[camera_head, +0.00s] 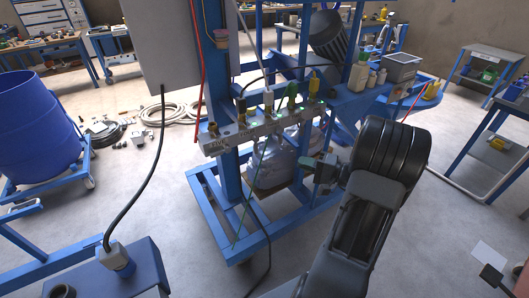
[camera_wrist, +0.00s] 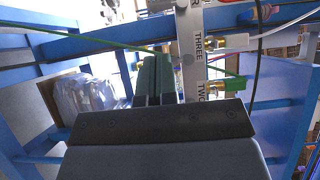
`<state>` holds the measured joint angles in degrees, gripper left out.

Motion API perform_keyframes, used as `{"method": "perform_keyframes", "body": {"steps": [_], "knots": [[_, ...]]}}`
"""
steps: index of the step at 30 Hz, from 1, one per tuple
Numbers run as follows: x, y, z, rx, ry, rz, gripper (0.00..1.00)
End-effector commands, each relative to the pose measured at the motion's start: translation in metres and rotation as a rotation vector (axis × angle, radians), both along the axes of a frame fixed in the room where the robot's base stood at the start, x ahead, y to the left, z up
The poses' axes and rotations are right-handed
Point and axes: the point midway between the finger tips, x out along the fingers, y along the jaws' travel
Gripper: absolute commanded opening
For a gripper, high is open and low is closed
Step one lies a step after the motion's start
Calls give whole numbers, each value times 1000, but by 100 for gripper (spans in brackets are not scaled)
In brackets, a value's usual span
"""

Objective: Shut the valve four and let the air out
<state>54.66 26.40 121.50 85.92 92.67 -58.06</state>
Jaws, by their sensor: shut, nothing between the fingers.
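A pale valve manifold (camera_head: 262,127) is fixed across the blue frame in the head view, with several brass valves and hoses along its top. In the wrist view the manifold (camera_wrist: 189,50) shows labels THREE and TWO, and one letter of a further label at the top edge. The valve at FOUR (camera_head: 241,106) seems to be the one left of the white connector; its handle position is too small to tell. My gripper (camera_head: 309,162) is in front of and below the manifold's right part. Its fingers (camera_wrist: 157,78) are shut and empty, beside the manifold in the wrist view.
A white connector (camera_wrist: 237,41) and a green connector (camera_wrist: 232,86) stick out beside THREE and TWO. A clear container (camera_head: 272,165) stands below the manifold. Blue frame bars (camera_head: 232,205) surround it. A black cable (camera_head: 160,150) hangs at left. Floor in front is partly clear.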

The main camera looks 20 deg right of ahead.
Motion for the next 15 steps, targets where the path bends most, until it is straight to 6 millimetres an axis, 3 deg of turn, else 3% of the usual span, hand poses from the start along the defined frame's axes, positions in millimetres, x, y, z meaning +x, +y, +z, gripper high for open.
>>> {"method": "perform_keyframes", "body": {"steps": [5, 15], "knots": [[10, 9, 1, 0, 1, 4, 0], [56, 50, 2, 1, 2, 7, 0]]}}
